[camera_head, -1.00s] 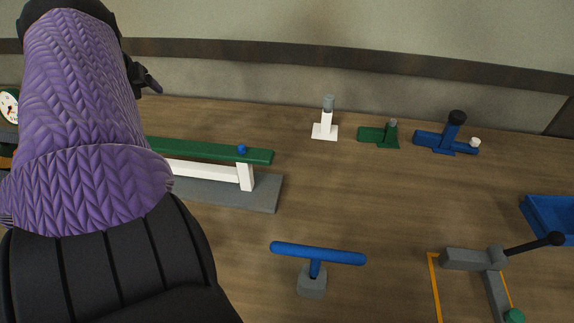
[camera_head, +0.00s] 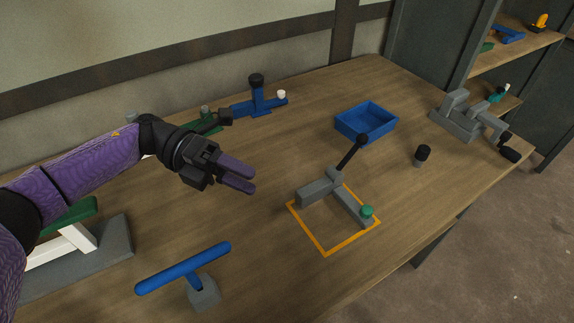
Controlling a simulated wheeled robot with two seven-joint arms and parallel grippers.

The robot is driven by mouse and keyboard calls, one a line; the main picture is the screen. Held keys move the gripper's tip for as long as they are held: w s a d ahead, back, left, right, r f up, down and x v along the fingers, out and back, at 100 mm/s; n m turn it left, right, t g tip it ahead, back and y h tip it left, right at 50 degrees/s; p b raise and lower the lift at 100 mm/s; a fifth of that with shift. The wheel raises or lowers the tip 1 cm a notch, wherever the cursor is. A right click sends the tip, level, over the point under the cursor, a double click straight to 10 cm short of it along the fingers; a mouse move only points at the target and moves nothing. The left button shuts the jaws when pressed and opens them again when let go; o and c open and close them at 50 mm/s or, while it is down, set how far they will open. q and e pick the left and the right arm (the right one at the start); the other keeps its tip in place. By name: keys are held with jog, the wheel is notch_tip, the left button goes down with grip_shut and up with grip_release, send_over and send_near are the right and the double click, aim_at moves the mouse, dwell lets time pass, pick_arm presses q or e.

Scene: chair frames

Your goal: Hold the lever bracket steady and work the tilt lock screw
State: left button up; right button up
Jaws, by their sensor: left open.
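The grey lever bracket (camera_head: 318,189) lies on the table inside an orange square outline (camera_head: 325,252). A black-knobbed lever (camera_head: 351,153) rises from its back corner, tilted up to the right. A green-headed screw (camera_head: 367,211) sits at the end of the bracket's front arm; I take it as the tilt lock screw. My left gripper (camera_head: 246,181) is open and empty, above the table to the left of the bracket and apart from it. Its purple fingers point right. My right gripper is not in view.
A blue T-handle on a grey block (camera_head: 204,293) stands at front left. A blue tray (camera_head: 366,123) and a black-capped peg (camera_head: 422,156) are beyond the bracket. A blue fixture (camera_head: 258,100) stands at the back. A grey crank device (camera_head: 459,118) is at the right edge.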

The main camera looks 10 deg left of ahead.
aim_at(306, 190)
pick_arm(q)
jog(key=d+f+m+y, duration=0.1)
jog(key=f+y, duration=0.1)
jog(key=y, duration=0.1)
jog(key=w+d+f+m+y, duration=0.1)
jog(key=d+f+y, duration=0.1)
jog(key=y, duration=0.1)
jog(key=w+d+f+m+y, duration=0.1)
jog(key=d+f+m+y, duration=0.1)
jog(key=f+y, duration=0.1)
jog(key=shift+w+d+t, duration=0.15)
jog(key=shift+w+t, duration=0.05)
jog(key=shift+t, duration=0.2)
jog(key=w+d+r+m+t+y, duration=0.1)
jog(key=w+d+t+y, duration=0.1)
jog(key=w+t+y, duration=0.3)
jog(key=shift+h, duration=0.5)
jog(key=x, duration=0.7)
jog(key=shift+w+a+f, duration=0.2)
jog(key=shift+w+a, duration=0.05)
jog(key=shift+w, duration=0.05)
grip_shut()
jog(key=shift+f, duration=0.1)
jog(key=shift+o, duration=0.8)
grip_release()
